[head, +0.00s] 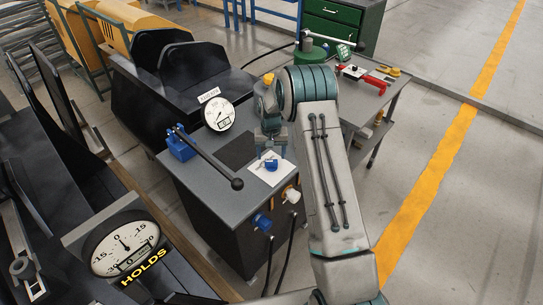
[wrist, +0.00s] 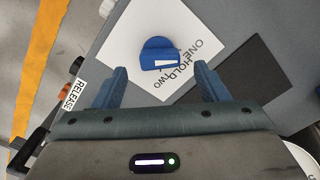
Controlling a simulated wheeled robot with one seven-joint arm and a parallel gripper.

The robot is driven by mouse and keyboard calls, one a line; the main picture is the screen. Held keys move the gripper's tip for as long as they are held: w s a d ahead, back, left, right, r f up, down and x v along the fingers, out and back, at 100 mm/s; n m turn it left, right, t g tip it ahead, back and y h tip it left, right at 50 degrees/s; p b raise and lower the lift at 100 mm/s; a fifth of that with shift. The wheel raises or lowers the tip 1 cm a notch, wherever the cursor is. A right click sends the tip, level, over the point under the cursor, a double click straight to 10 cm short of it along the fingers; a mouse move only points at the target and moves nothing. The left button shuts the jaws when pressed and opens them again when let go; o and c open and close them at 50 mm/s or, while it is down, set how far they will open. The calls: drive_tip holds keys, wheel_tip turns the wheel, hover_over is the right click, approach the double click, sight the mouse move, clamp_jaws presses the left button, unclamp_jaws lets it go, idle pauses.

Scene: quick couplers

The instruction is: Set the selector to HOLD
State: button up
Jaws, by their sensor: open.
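The selector is a blue knob (wrist: 160,53) on a white plate (wrist: 125,45) lettered ONE, HOLD and TWO. A white mark lies along the knob's lower side, its right end close to the word HOLD. I cannot tell exactly which word it points at. In the head view the knob (head: 271,165) sits on the bench top, just below my gripper (head: 270,137). In the wrist view my gripper (wrist: 161,78) is open and empty. Its fingers are apart, one to each side of the knob and a little nearer the camera; no touch shows.
A blue-based lever with a black ball end (head: 237,183) lies left of the plate. A dial (head: 219,115) stands behind it, and a larger gauge (head: 125,247) is at lower left. Blue and white couplers (head: 262,221) are on the bench front. A RELEASE label (wrist: 73,95) shows at left.

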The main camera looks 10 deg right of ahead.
sight(271, 161)
drive_tip(key=shift+f, duration=1.55)
drive_tip(key=c, duration=1)
drive_tip(key=shift+f+m+b, duration=0.1)
drive_tip(key=shift+m+b, duration=0.2)
drive_tip(key=shift+b, duration=0.05)
drive_tip(key=m+b, duration=0.2)
drive_tip(key=b, duration=0.1)
drive_tip(key=shift+f+m, duration=0.1)
drive_tip(key=shift+m, duration=0.3)
drive_tip(key=m+b, duration=0.4)
drive_tip(key=m, duration=0.1)
drive_tip(key=shift+r, duration=0.2)
drive_tip(key=shift+w+m, duration=0.1)
drive_tip(key=shift+m, duration=0.2)
drive_tip(key=shift+r, duration=0.1)
